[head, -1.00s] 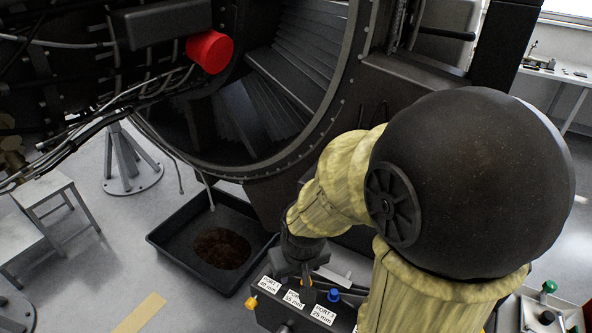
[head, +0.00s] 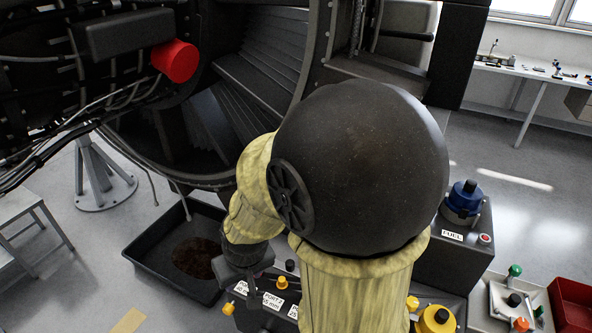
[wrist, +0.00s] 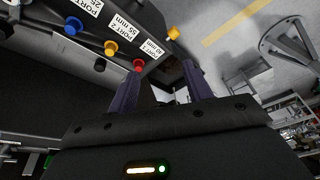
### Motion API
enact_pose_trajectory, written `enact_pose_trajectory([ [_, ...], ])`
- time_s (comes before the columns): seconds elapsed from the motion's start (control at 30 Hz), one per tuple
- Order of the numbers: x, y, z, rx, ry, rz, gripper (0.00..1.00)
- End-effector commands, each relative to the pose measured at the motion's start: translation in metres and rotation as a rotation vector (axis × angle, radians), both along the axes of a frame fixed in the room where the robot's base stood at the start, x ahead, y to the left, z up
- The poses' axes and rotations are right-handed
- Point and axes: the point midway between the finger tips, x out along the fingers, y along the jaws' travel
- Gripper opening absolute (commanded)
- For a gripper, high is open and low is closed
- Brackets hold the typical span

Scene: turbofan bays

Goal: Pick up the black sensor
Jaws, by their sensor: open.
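My gripper (head: 254,287) is open in the head view, pointing down close over a dark port box with white labels. In the wrist view its two dark fingers (wrist: 162,90) stand apart, with nothing clearly held between them. A small black cap (head: 290,265) shows beside the gripper at the port box, and a black knob also shows in the wrist view (wrist: 99,65). Another black knob (head: 514,299) sits on the white tray at the right. I cannot tell which of these is the black sensor. My arm hides part of the port box.
Red (wrist: 138,65), orange (wrist: 111,48), blue (wrist: 73,26) and yellow (wrist: 173,33) plugs line the port box. A black drip tray (head: 150,262) lies left. The fuel unit (head: 462,205), white tray (head: 497,320) and red bin (head: 575,300) stand right. The engine casing rises behind.

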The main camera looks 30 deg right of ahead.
Motion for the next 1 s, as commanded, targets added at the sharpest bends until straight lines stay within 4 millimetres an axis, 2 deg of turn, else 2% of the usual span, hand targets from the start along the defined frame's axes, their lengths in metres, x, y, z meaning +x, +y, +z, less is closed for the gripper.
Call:
enact_pose_trajectory([
  [0.13, 0.049, 0.001, 0.008, 0.045, -0.143, -0.11, 0.5],
  [0.27, 0.105, -0.015, 0.019, 0.043, -0.327, -0.274, 0.5],
  [0.4, 0.152, -0.052, 0.033, -0.043, -0.522, -0.473, 0.5],
  [0.5, 0.172, -0.086, 0.045, -0.155, -0.648, -0.618, 0.5],
  [0.6, 0.178, -0.119, 0.058, -0.297, -0.751, -0.749, 0.5],
  [0.7, 0.174, -0.143, 0.07, -0.429, -0.822, -0.85, 0.5],
  [0.83, 0.168, -0.158, 0.079, -0.532, -0.866, -0.921, 0.5],
  [1.0, 0.166, -0.161, 0.08, -0.55, -0.874, -0.935, 0.5],
])
